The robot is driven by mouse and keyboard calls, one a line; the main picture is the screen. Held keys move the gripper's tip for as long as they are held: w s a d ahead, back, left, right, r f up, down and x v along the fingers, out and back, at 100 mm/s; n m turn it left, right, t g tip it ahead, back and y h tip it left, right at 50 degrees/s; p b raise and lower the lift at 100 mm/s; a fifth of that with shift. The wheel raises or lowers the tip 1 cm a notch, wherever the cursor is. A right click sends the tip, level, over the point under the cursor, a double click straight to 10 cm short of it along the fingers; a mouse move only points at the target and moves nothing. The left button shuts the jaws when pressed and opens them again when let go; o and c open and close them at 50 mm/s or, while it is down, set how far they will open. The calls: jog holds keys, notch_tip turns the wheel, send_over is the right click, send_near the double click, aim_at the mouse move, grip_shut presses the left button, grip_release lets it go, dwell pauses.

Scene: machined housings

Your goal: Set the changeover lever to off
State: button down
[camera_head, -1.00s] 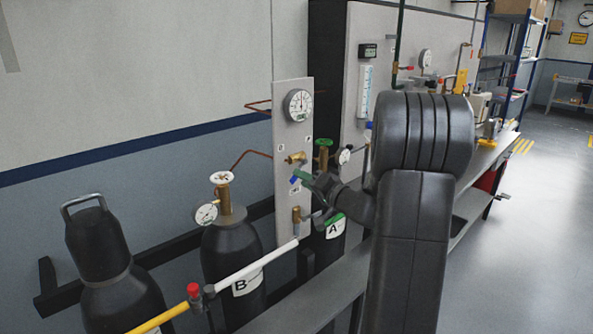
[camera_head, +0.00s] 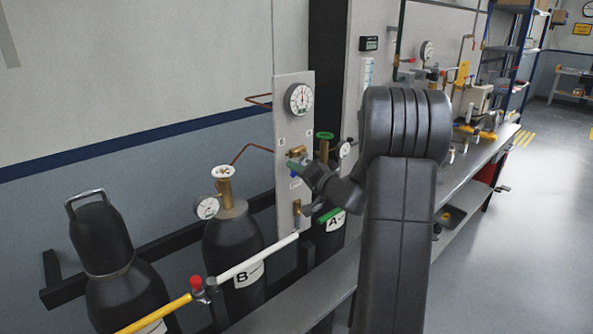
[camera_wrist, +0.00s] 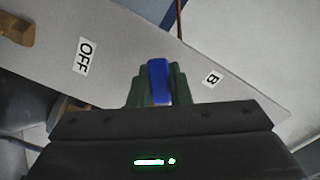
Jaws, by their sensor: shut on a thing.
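The changeover lever shows as a blue handle (camera_wrist: 158,80) in the wrist view. My gripper (camera_wrist: 157,88) is shut on it, with a dark green finger on each side. The OFF label (camera_wrist: 85,56) is to the left of the handle and the B label (camera_wrist: 212,78) to its right, so the handle lies between them. In the head view my gripper (camera_head: 295,170) is at the upright grey panel (camera_head: 290,222), just below the brass valve fitting (camera_head: 297,152). The lever's pivot is hidden by the gripper.
A round gauge (camera_head: 299,99) sits at the panel's top. Cylinder B (camera_head: 232,250) with a white handwheel (camera_head: 223,172) stands left of the panel, cylinder A (camera_head: 329,238) behind it. A yellow and white rail (camera_head: 255,259) crosses in front. The floor at right is clear.

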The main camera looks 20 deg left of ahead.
jog(key=shift+f+b, duration=0.15)
jog(key=shift+b, duration=0.4)
jog(key=shift+f+n+b, duration=0.25)
jog(key=shift+n+b, duration=0.05)
jog(key=shift+b, duration=0.7)
jog(key=b, duration=0.2)
jog(key=n+b, duration=0.1)
jog(key=b, duration=0.1)
jog(key=shift+w+d+f+b, duration=0.1)
jog(key=shift+w+f+b, duration=0.15)
jog(key=shift+f+b, duration=0.1)
jog(key=w+n+b, duration=0.1)
jog(key=n+b, duration=0.2)
jog(key=b, duration=0.4)
jog(key=w+d+n+b, duration=0.1)
jog(key=n+b, duration=0.2)
jog(key=b, duration=0.5)
jog(key=w+f+n+b, duration=0.1)
jog(key=n+b, duration=0.2)
jog(key=b, duration=0.5)
jog(key=shift+w+d, duration=0.1)
jog(key=shift+d, duration=0.1)
jog(key=shift+r+b, duration=0.1)
jog(key=shift+b, duration=0.35)
jog(key=c, duration=1.3)
grip_release()
jog(key=shift+c, duration=0.2)
